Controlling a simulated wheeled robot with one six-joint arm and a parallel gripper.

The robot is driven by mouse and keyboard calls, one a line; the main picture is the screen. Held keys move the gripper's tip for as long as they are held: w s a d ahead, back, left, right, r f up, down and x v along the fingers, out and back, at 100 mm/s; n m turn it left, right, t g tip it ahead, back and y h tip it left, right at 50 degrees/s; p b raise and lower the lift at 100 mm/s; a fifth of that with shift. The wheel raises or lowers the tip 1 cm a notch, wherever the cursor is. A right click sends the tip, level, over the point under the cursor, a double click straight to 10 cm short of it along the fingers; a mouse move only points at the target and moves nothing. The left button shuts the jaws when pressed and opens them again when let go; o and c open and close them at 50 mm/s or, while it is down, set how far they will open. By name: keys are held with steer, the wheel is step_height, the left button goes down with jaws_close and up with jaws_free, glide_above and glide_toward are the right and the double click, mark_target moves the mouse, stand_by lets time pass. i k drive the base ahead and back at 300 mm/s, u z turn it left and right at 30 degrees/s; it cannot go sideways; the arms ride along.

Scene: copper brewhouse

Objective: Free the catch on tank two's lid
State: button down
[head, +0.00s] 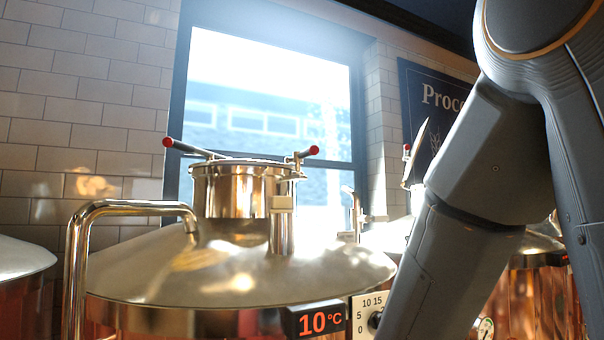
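A steel tank top (330,268) fills the middle of the head view. A round neck with a flat lid (240,161) rises from it, and the lid looks shut. A lever with a red knob (168,142) sticks out left of the lid. A second red-knobbed lever (313,151) sits at the lid's right rim, at what looks like the catch (296,163). No tank number is readable, so I cannot tell which tank is two. My arm crosses the right side, and its gripper is out of view.
A bent steel pipe (75,260) stands in front of the tank at left. A display reading 10 °C (318,321) and a dial (366,314) are at the front. Another tank (545,255) with a raised lid (416,150) stands behind my arm. A third (22,262) is far left.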

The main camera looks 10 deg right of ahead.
mark_target(308, 152)
steer(key=u, duration=0.1)
steer(key=k, duration=0.9)
steer(key=u, duration=0.05)
